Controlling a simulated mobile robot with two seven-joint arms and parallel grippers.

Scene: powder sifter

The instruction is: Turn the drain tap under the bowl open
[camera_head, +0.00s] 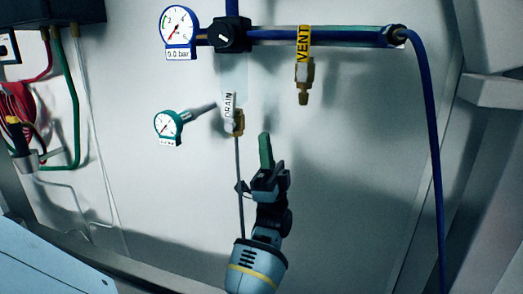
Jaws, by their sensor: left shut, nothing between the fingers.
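The drain tap (237,123) is a small brass fitting with a white lever marked DRAIN (229,105), which stands nearly upright. It sits at the lower end of a faint, see-through bowl (233,72) under a black block on the blue pipe. A thin grey tube runs down from the tap. My left gripper (265,150) comes up from the bottom of the picture. Its green fingers are shut and empty, pointing up, a little right of and below the tap. I see no contact with it. My right gripper is not in view.
A blue pressure gauge (178,29) reading 0.0 bar and a green gauge (168,125) are on the left. A brass vent valve (304,82) with a yellow VENT handle hangs at the right. A blue hose (433,130) runs down. Bare wall lies right of the gripper.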

